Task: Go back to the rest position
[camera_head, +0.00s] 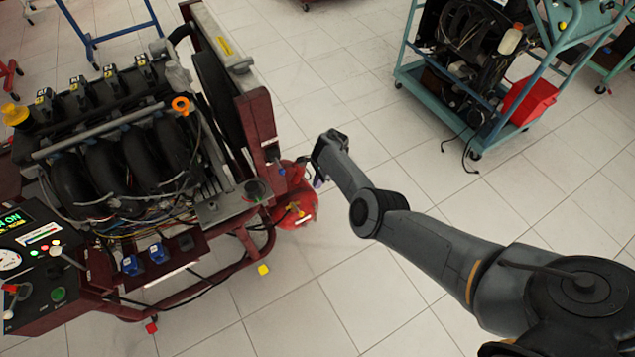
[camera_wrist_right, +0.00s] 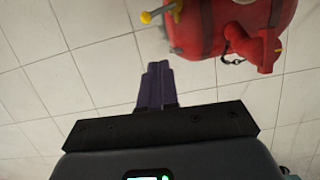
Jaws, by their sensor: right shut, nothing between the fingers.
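My right arm comes in from the lower right in the head view. Its gripper (camera_head: 317,181) is beside the red tank on the engine trainer's end, over the tiled floor. In the right wrist view the purple fingers of the right gripper (camera_wrist_right: 156,70) are together with nothing between them. The red tank (camera_head: 300,211) is close by; it also shows at the top of the right wrist view (camera_wrist_right: 235,22), apart from the fingers. My left gripper is not in the head view.
An engine trainer on a dark red frame (camera_head: 258,118) fills the left, with a control panel (camera_head: 45,262) at its front. A teal cart (camera_head: 487,134) with an engine and a red bin (camera_head: 530,101) stands at the upper right. The tiled floor between them is clear.

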